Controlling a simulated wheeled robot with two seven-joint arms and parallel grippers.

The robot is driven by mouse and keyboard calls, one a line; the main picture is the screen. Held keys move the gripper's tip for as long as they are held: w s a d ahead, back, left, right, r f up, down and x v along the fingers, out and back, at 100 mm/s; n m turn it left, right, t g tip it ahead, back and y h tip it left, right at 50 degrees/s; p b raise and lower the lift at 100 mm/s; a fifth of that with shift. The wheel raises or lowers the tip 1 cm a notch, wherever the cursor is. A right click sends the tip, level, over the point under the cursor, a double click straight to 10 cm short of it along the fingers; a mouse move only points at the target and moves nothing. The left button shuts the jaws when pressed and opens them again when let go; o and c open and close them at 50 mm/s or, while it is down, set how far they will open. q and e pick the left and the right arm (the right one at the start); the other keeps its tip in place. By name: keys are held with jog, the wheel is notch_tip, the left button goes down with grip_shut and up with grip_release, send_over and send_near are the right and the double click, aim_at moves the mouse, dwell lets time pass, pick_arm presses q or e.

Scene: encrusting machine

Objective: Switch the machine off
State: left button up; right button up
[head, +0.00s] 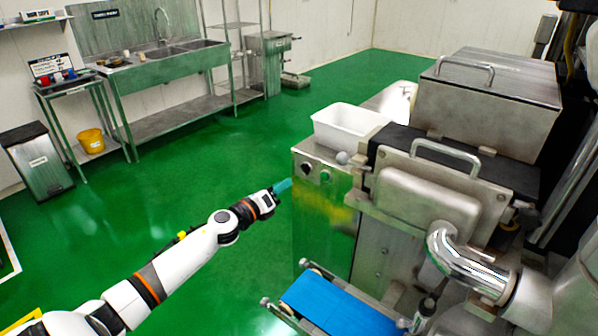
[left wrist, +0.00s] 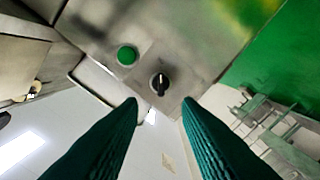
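The machine (head: 370,240) is a large steel unit on the right of the head view. Its upper left panel carries a black rotary knob (head: 325,175) and a button beside it. In the left wrist view the black knob (left wrist: 160,84) has a light mark and sits beside a green round button (left wrist: 127,55). My left gripper (head: 284,186) is just left of this panel, apart from it. In the left wrist view its two teal fingers (left wrist: 160,108) are spread, with the knob ahead of the gap and nothing between them. My right gripper is not in view.
A white bin (head: 345,128) stands on top of the machine behind the panel. A blue conveyor belt (head: 335,305) juts out at the bottom. The green floor (head: 180,180) left of the machine is clear. A steel sink table (head: 165,70) stands at the far wall.

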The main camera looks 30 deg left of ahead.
aim_at(303, 171)
pick_arm(q)
jog(key=w, duration=0.8)
jog(key=shift+w+d+f, duration=0.15)
jog(key=shift+w+d, duration=0.2)
jog(key=shift+c, duration=0.2)
grip_shut()
